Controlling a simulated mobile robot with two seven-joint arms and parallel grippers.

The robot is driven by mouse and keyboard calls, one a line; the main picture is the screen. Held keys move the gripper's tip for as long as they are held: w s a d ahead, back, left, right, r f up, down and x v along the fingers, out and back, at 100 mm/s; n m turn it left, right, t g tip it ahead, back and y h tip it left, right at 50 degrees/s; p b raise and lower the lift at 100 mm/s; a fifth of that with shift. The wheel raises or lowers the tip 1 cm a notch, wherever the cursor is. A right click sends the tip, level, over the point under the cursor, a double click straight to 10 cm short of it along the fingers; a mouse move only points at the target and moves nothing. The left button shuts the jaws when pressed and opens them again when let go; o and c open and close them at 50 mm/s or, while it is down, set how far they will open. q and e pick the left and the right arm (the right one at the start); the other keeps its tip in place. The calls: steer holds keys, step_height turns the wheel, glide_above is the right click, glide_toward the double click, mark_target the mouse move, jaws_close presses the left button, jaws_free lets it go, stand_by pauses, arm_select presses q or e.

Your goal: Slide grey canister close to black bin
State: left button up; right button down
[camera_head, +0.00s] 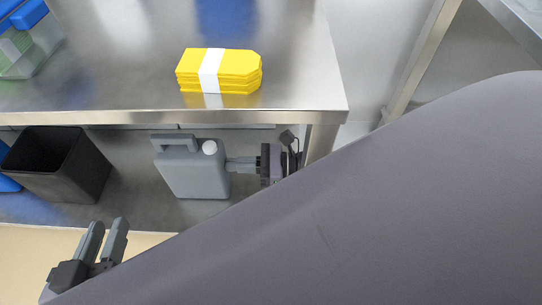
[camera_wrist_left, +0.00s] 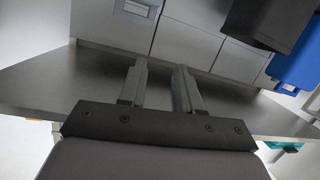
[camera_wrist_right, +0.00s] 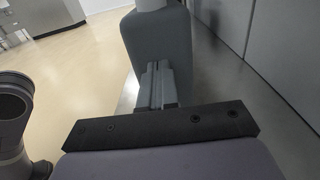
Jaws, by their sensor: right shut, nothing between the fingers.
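The grey canister (camera_head: 193,172), with a handle and a white cap, stands on the lower shelf under the table. The black bin (camera_head: 58,165) stands on the same shelf to its left, with a gap between them. My right gripper (camera_head: 230,164) is shut and empty, its fingertips at the canister's right side. In the right wrist view the canister (camera_wrist_right: 160,50) is straight ahead of the shut fingers (camera_wrist_right: 156,68). My left gripper (camera_head: 107,224) is open and empty, in front of the shelf, below the bin in the head view. The bin also shows in the left wrist view (camera_wrist_left: 268,22).
The steel table (camera_head: 130,75) above the shelf holds a stack of yellow packs (camera_head: 220,70) with a white band and a clear container (camera_head: 35,45) at the left. A blue bin (camera_wrist_left: 300,62) is beside the black bin. The shelf (camera_head: 130,185) between canister and bin is clear.

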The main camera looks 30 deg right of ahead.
mark_target(204, 165)
steer(key=b+x, duration=0.1)
steer(key=x, duration=0.7)
